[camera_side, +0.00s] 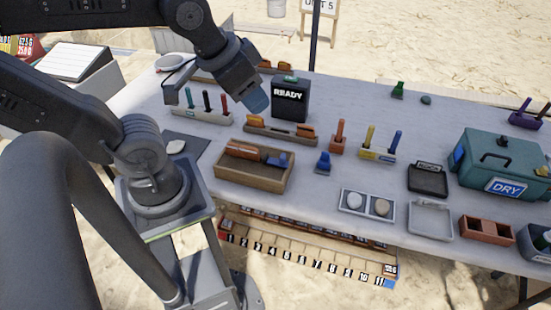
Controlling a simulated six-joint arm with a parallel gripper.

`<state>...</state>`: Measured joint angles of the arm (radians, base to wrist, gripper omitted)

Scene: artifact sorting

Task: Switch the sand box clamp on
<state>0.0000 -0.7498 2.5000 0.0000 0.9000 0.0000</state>
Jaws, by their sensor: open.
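I cannot tell for sure which thing is the sand box clamp. A wooden open box (223,178) stands on the near part of the table, with an orange-brown piece (243,150) and a blue piece (277,161) at its far side. A small blue piece (323,163) stands just right of this box. A dark box labelled READY (290,101) with a green piece on top stands behind. My gripper (256,103) is above the table, left of the READY box and apart from the wooden box. It points down and its fingers look bluish; nothing shows in it.
A rack with green, red and dark tools (200,117) stands left of my gripper. A wooden rack with orange pieces (270,132) lies below the READY box. A teal case labelled DRY (500,160) stands at right. The table's back middle (355,98) is clear.

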